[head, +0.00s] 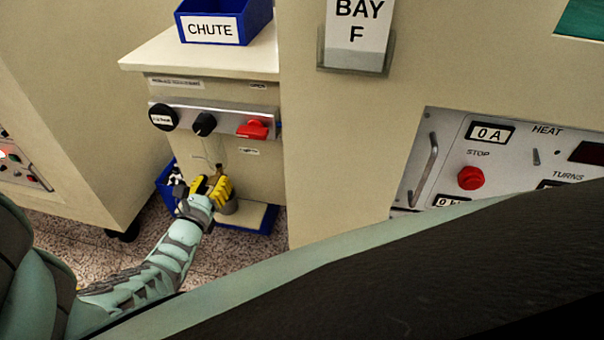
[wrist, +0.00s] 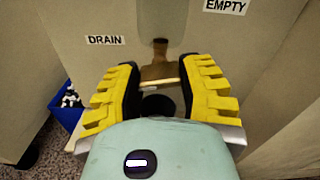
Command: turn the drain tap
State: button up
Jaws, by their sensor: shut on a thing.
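The drain tap (wrist: 160,68) is a brass-coloured fitting on the beige cabinet front, between a DRAIN label (wrist: 105,40) on its left and an EMPTY label (wrist: 226,6) on its right. My gripper (wrist: 160,90) has yellow ribbed fingers, one on each side of the tap, and is shut on it. In the head view my gripper (head: 211,184) is low at the cabinet front, under the knobs, and covers most of the tap. The lower part of the tap is hidden between the fingers in the wrist view.
A blue bin (wrist: 66,113) stands at the left by the floor. A CHUTE box (head: 226,20) sits on the cabinet top. A large cabinet (head: 330,130) stands close on the right.

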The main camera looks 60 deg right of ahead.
jog(key=shift+s+d+r+m, duration=0.1)
jog(key=shift+d+m, duration=0.05)
jog(key=shift+m, duration=0.95)
jog(key=o, duration=1.2)
jog(key=shift+a, duration=0.3)
jog(key=shift+v, duration=1.15)
jog(key=v, duration=0.9)
jog(key=shift+a, duration=0.15)
